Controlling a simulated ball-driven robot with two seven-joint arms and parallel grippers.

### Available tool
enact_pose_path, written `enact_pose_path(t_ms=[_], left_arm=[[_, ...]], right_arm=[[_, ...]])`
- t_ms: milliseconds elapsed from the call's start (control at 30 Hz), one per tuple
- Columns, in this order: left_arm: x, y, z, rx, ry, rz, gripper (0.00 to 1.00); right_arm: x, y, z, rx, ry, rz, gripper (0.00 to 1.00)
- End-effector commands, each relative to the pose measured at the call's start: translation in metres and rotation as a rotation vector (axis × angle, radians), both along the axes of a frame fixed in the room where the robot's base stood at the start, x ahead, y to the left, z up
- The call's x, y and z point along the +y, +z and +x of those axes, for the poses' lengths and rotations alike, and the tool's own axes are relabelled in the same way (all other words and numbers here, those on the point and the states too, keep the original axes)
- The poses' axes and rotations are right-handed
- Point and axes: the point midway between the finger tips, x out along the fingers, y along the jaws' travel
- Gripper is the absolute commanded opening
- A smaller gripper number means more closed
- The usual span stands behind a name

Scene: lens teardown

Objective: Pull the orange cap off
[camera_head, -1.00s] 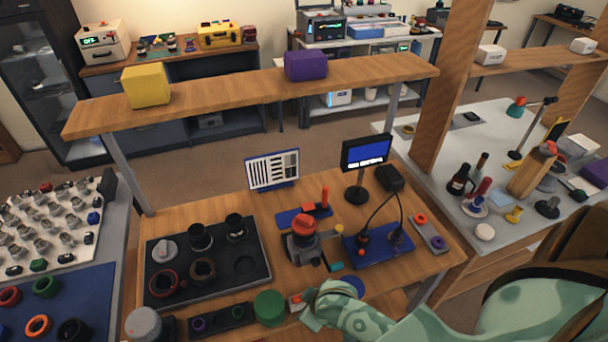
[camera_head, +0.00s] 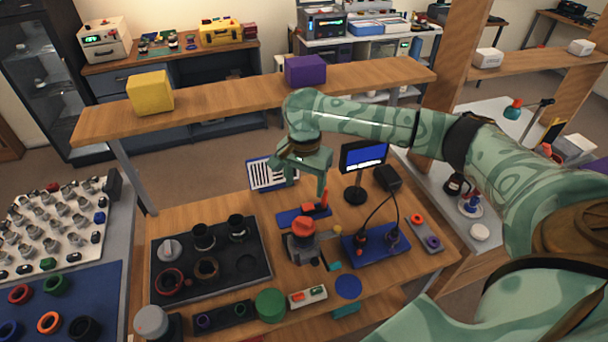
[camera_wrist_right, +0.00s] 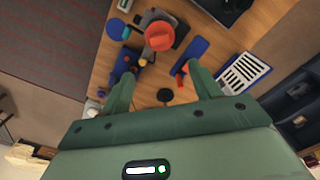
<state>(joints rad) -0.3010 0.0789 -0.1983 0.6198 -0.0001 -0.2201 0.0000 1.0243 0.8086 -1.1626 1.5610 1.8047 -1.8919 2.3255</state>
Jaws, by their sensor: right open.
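The orange cap (camera_head: 303,224) sits on top of a dark grey mount (camera_head: 304,247) in the middle of the wooden bench. In the right wrist view the cap (camera_wrist_right: 160,36) shows from above, beyond the fingertips. My right gripper (camera_head: 305,188) is open and empty, fingers pointing down, above and slightly behind the cap, not touching it. In the right wrist view my right gripper (camera_wrist_right: 163,84) has its two fingers wide apart with nothing between them. My left gripper is not in view.
A black tray of lens parts (camera_head: 222,286) lies left of the mount. A monitor on a stand (camera_head: 363,156) and a blue board with cables (camera_head: 376,247) stand to the right. A white chart (camera_head: 267,174) stands behind. A wooden shelf (camera_head: 230,93) spans the back.

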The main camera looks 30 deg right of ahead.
Motion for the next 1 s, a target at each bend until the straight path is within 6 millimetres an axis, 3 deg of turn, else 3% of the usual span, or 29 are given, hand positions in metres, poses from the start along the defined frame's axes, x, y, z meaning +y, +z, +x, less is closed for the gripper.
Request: enact_pose_path(t_ms=[33,200,500,700,1000], left_arm=[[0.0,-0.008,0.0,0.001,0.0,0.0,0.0],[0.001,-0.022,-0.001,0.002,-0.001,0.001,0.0],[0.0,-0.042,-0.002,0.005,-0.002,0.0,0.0],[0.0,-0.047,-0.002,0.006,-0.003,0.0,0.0],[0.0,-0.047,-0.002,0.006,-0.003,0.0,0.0]], right_arm=[[0.001,-0.017,-0.001,0.004,0.001,0.0,0.63],[0.001,-0.058,-0.001,0.004,0.001,0.0,0.63],[0.001,-0.117,0.0,0.001,0.004,0.001,0.63],[0.001,-0.133,0.0,-0.001,0.004,0.001,0.63],[0.001,-0.135,0.0,-0.002,0.004,0.0,0.63]])
